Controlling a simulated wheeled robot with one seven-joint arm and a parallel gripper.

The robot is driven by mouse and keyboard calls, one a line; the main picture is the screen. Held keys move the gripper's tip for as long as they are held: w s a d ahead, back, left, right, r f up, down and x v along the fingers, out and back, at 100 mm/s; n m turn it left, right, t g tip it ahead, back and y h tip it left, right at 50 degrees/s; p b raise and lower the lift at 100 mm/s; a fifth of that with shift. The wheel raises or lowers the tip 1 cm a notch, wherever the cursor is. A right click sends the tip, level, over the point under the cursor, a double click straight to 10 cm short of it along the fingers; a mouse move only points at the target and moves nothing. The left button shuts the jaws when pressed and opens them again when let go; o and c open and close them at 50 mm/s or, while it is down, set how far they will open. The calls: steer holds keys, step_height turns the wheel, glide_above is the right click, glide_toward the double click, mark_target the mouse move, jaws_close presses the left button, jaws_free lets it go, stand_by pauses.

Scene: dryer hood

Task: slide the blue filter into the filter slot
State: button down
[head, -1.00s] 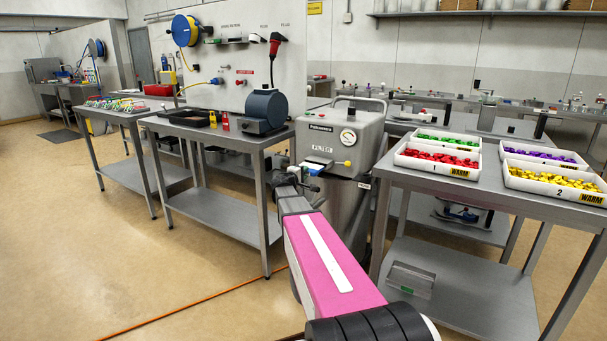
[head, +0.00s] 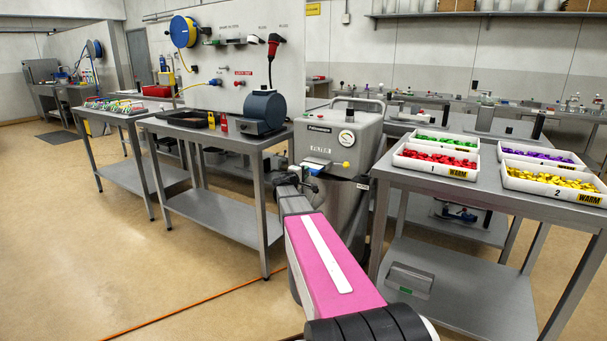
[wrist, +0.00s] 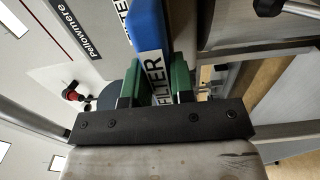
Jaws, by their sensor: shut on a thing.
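The blue filter (wrist: 149,22) has a white label reading FILTER. My gripper (wrist: 157,85) has green fingers, shut on the filter's near end, in the wrist view. The filter points away from the gripper to the grey machine, whose panel (wrist: 50,60) fills the upper left there. In the head view the machine (head: 343,125) stands between two tables, with a FILTER label on its front. My gripper (head: 308,170) is close in front of that label, with little of the filter showing. The slot opening is hidden, so I cannot tell how far in the filter is.
A yellow knob (head: 346,164) sits on the machine's front, close right of the gripper. The right table (head: 460,205) carries white trays of coloured pieces. The left table (head: 215,137) holds a dark blue motor-like unit (head: 264,108). An orange cable lies on the floor.

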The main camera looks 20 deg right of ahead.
steer(key=shift+x, duration=2.65)
steer(key=c, duration=0.9)
jaws_free()
steer(key=shift+s+a, duration=0.1)
steer(key=v, duration=1)
steer(key=shift+s+a, duration=0.2)
steer(key=shift+a, duration=0.05)
